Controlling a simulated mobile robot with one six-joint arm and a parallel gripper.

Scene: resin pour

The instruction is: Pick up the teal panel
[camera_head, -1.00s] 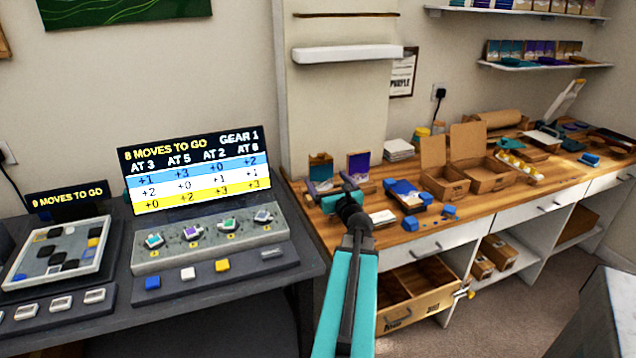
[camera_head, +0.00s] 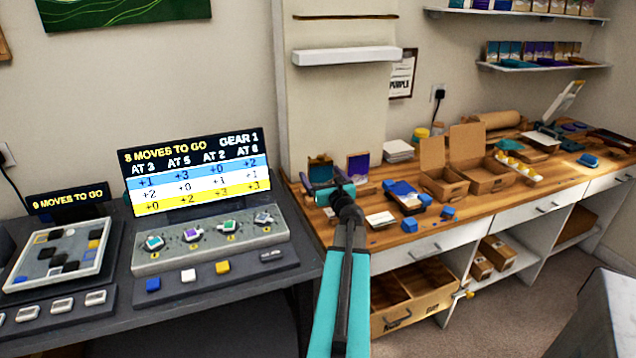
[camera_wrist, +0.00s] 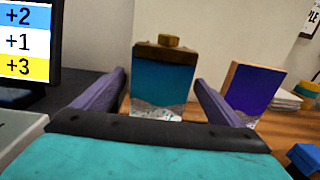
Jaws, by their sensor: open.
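The teal panel (camera_wrist: 160,85) stands upright on the wooden bench in the wrist view, straight ahead of my gripper, with a dark brown top edge and a grey-white lower part. It also shows in the head view (camera_head: 320,168), partly hidden by my gripper. My gripper (camera_wrist: 160,97) is open, its two purple fingers apart, one to each side of the panel as seen from the wrist. I cannot tell whether the fingertips reach past its faces. In the head view my gripper (camera_head: 327,180) is at the bench's left end.
A purple panel (camera_wrist: 252,92) stands just right of the teal one. White cards (camera_head: 380,219), a blue-topped item (camera_head: 405,193) and open cardboard boxes (camera_head: 480,172) lie further right. A dark console desk with a lit screen (camera_head: 196,170) is on the left.

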